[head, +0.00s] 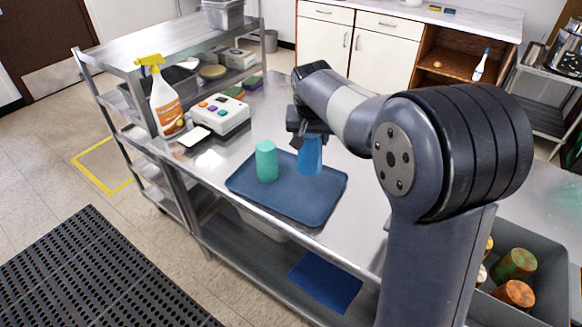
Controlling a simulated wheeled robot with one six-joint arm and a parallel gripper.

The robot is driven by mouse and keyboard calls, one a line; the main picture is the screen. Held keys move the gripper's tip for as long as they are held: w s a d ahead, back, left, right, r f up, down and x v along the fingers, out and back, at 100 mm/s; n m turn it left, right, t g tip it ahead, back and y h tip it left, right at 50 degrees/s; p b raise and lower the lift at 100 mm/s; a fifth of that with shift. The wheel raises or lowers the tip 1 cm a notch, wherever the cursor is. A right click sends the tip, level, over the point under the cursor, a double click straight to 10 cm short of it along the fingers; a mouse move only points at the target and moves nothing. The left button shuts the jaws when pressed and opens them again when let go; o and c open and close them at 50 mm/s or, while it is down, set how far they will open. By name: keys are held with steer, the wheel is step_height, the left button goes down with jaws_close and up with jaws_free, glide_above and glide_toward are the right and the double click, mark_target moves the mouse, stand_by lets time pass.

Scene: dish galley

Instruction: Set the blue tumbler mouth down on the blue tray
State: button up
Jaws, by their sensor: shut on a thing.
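The blue tumbler (310,158) hangs below my gripper (308,132), which is shut on its upper part. The tumbler looks close to upright, its lower end seeming slightly wider than its upper end; its mouth is not clearly visible. It is over the right-hand back part of the blue tray (290,207). I cannot tell whether its lower end touches the tray. A teal tumbler (266,161) stands on the tray to the left, apart from the blue one. My arm hides part of the counter on the right.
The tray lies on a steel counter (347,221), its front part bare. Behind and left are a device with coloured buttons (220,114), a spray bottle (166,100) and sponges (252,83). A grey bin (540,255) with several tumblers is at lower right.

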mark_target(310, 155)
step_height(310, 155, down, 10)
steer(key=p, duration=0.1)
stand_by(0.4)
steer(key=shift+w, duration=0.1)
steer(key=shift+f, duration=0.1)
steer(key=o, duration=1)
steer(key=shift+r, duration=0.2)
steer(key=b+v, duration=0.1)
steer(key=v, duration=1.1)
steer(key=shift+f, duration=0.15)
